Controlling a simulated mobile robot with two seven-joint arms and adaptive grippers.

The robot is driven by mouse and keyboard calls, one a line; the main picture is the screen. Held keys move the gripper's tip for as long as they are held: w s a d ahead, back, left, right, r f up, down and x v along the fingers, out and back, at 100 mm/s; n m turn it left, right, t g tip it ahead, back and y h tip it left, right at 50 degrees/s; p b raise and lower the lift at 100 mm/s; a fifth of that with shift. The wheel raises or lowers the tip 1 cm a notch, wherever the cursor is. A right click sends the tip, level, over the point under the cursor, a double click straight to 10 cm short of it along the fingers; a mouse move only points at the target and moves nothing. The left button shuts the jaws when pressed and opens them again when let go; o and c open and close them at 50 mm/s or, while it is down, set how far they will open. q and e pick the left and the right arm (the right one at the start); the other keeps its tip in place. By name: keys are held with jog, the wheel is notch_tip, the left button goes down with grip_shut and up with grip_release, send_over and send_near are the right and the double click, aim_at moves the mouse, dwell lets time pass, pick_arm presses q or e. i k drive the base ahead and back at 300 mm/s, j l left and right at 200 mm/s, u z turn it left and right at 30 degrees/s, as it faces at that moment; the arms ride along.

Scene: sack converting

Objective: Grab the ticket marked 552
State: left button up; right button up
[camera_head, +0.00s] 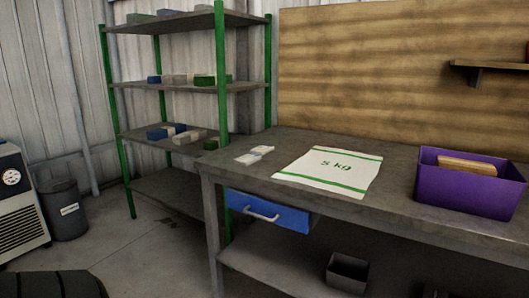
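Small white ticket-like pieces lie on the grey workbench (400,200), near its left end. One piece (248,158) is nearer the front edge, and another (262,149) lies just behind it to the right. Any number on them is too small to read, so I cannot tell which is marked 552. Neither of my grippers shows in this view.
A white sack (325,172) marked "5 kg" with green stripes lies flat right of the tickets. A purple bin (465,190) holds a brown block (473,164). A blue drawer (268,213) hangs under the bench. Green-post shelving (170,86) stands behind left.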

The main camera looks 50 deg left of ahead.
aim_at(262, 150)
jog(key=i+l, duration=0.25)
jog(key=i, duration=0.15)
jog(key=i+l, duration=0.2)
jog(key=i, duration=0.25)
jog(key=i+l+u, duration=0.1)
jog(key=u, duration=0.35)
jog(key=i+l+u, duration=0.15)
jog(key=u, duration=0.25)
jog(key=i+l+u, duration=0.1)
jog(key=u, duration=0.35)
